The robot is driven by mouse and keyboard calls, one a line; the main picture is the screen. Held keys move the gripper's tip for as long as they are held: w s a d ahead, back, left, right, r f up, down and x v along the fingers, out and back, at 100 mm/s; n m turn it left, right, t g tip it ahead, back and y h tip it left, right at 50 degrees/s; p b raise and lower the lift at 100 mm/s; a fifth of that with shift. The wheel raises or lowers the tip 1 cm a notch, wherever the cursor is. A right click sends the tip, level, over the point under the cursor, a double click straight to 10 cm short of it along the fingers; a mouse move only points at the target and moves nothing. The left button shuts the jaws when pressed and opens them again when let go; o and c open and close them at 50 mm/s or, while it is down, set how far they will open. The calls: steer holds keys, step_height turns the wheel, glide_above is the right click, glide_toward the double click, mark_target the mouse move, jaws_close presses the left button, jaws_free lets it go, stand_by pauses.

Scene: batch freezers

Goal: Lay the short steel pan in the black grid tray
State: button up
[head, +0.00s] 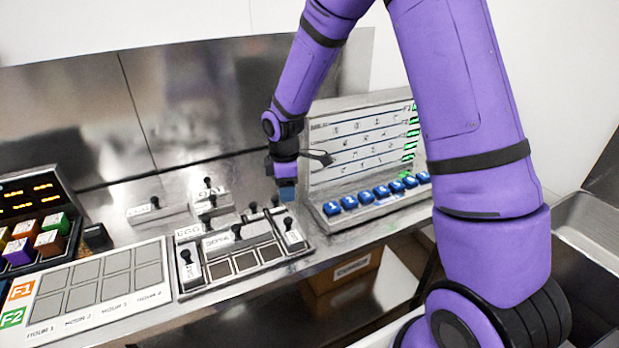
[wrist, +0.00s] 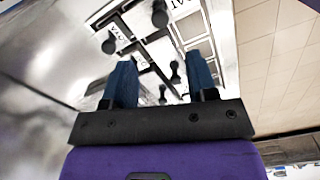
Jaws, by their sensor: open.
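A tray with dark grid lines (head: 262,268) lies on the steel counter and holds several pale, lettered pieces with black knobs. It also shows in the wrist view (wrist: 152,62), beyond the fingers. Two more pale knobbed pieces lie behind it, a left one (head: 143,214) and a right one (head: 219,201). I cannot tell for sure which piece is the short steel pan. My gripper (head: 287,191) is above the tray's back right side, pointing down. In the wrist view its blue fingers (wrist: 160,65) are apart, with nothing held between them.
A white panel with blue buttons (head: 367,195) stands close at the right of my gripper. A grey slotted board (head: 85,312) and a rack of coloured blocks (head: 18,251) are at the left. A cardboard box (head: 345,270) sits below the counter.

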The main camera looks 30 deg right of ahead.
steer(key=s+d+r+m+t, duration=0.1)
steer(key=s+d+r+m, duration=0.3)
steer(key=r, duration=0.6)
steer(key=s+r+m+t, duration=0.2)
steer(key=s+r+m, duration=0.1)
steer(key=s+r, duration=0.55)
steer(key=s+d+r+m+t, duration=0.1)
steer(key=s+r+m, duration=0.2)
steer(key=s+r, duration=0.2)
steer(key=s+d+r+m+t, duration=0.1)
steer(key=s+r+m, duration=0.3)
steer(key=s, duration=0.8)
steer(key=shift+d+r, duration=0.45)
steer(key=shift+r, duration=0.15)
